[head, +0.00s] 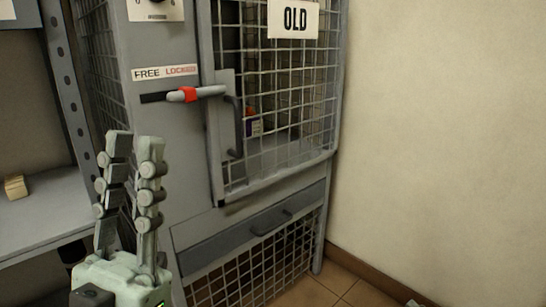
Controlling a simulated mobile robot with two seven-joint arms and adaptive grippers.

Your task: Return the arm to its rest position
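My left gripper (134,143) points upward at the lower left of the head view, in front of the grey cabinet (181,215). Its two jointed fingers stand side by side with a gap between them and nothing in it, so it looks open. It appears apart from the cabinet's handle, though the depth is hard to judge. A small pale grey-green piece (414,303) at the bottom edge, right of centre, may be the tip of my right gripper. Its fingers cannot be made out.
A mesh door (228,150) marked OLD is closed on the cabinet. A lever (196,93) with a red band sticks out by a FREE/LOCKED label (165,72). A drawer (250,229) sits below. A shelf (40,215) with a wooden block (16,187) is at left; bare wall at right.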

